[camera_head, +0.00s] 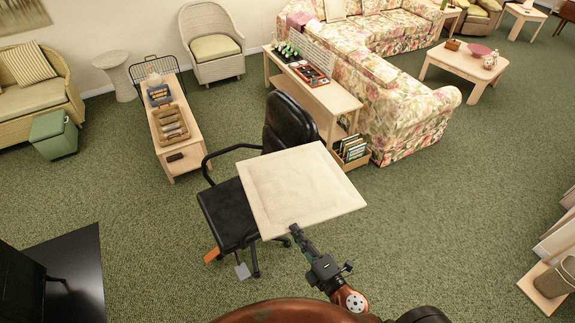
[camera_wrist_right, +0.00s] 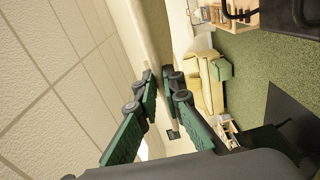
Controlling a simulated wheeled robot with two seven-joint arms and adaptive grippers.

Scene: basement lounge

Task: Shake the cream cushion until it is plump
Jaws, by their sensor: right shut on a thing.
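The cream cushion (camera_head: 300,185) is a flat square with a raised border. In the head view it is held out in the air in front of me, covering part of the black office chair. My right gripper (camera_head: 297,232) is shut on its near edge. In the right wrist view the fingers (camera_wrist_right: 162,82) close on the cushion (camera_wrist_right: 152,38), which shows edge-on as a narrow pale strip. My left gripper is not in view.
The black office chair (camera_head: 228,212) stands behind and left of the cushion. A wooden console table (camera_head: 345,100) and floral sofa (camera_head: 405,110) stand beyond. A low wooden table (camera_head: 178,163) is at left. Green carpet (camera_head: 430,230) is clear to the right.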

